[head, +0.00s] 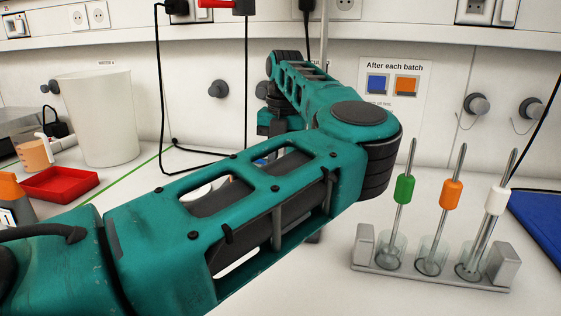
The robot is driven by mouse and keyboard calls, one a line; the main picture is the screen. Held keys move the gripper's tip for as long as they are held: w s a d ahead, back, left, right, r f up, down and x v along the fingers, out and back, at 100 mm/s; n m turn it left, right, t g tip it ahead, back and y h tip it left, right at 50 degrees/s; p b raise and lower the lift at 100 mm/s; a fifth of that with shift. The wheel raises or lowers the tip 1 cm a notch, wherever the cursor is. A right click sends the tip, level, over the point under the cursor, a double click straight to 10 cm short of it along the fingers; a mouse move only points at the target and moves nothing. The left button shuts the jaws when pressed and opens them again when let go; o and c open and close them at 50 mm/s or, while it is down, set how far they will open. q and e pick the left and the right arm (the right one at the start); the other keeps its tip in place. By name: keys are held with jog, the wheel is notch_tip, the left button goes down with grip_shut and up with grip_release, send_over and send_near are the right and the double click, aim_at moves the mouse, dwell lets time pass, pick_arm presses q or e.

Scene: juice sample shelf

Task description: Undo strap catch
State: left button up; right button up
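I cannot make out a strap or a catch in the head view. My teal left arm comes in from the left, crosses the middle and bends back toward the wall. Its far end turns down behind my nearer arm link, so the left gripper's fingers are hidden. Small bits of white and blue things show through and beside the arm, too covered to identify. My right arm and gripper are not in view.
A rack (430,280) holds rods with green, orange and white grips at right, beside a blue panel (541,229). At left are a white cylinder (100,118), a red tray (60,184) and an orange cup (34,153). Black cables (159,90) hang from the wall.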

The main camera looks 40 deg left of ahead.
pick_arm(q)
jog(key=shift+f, duration=0.1)
jog(key=shift+c, duration=0.4)
grip_shut()
jog(key=m, duration=0.1)
jog(key=d+m, duration=0.1)
jog(key=shift+w+m, duration=0.2)
jog(key=shift+m, duration=0.2)
jog(key=d+m+b, duration=0.1)
jog(key=m, duration=0.2)
jog(key=shift+w+d, duration=0.1)
jog(key=shift+d, duration=0.1)
jog(key=m, duration=0.1)
jog(key=d+m+b, duration=0.1)
jog(key=m, duration=0.2)
jog(key=shift+s+d, duration=0.2)
jog(key=shift+d, duration=0.05)
jog(key=shift+s+d+m+t+b, duration=0.1)
jog(key=shift+d+m+t+b, duration=0.1)
jog(key=shift+m, duration=0.3)
jog(key=shift+s+d+m+t+b, duration=0.1)
jog(key=shift+m+b, duration=0.1)
jog(key=shift+m, duration=0.3)
